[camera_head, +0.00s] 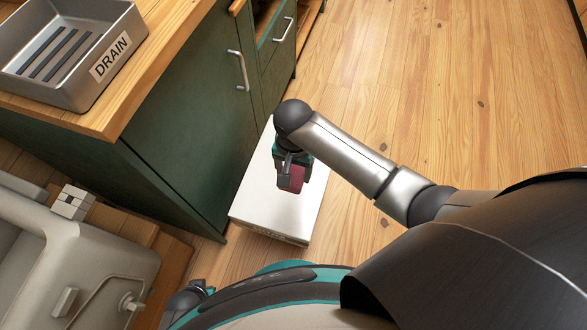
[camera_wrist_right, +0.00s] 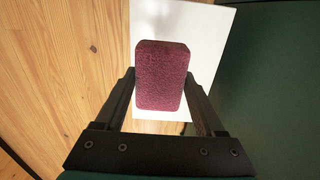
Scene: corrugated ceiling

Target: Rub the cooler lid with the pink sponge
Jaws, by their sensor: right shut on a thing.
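The cooler is a white box on the wooden floor, and its flat white lid (camera_head: 262,198) faces up beside the green cabinet. My right gripper (camera_head: 291,176) is over the lid, pointing down, shut on the dark pink sponge (camera_head: 292,179). In the right wrist view the sponge (camera_wrist_right: 161,76) sits upright between the two fingers, with the white lid (camera_wrist_right: 212,35) behind it. I cannot tell whether the sponge touches the lid. My left gripper does not show.
The green cabinet (camera_head: 190,115) with metal handles stands close along the lid's left side. A grey basin-like unit (camera_head: 85,265) is at lower left. Open wooden floor (camera_head: 440,90) lies to the right.

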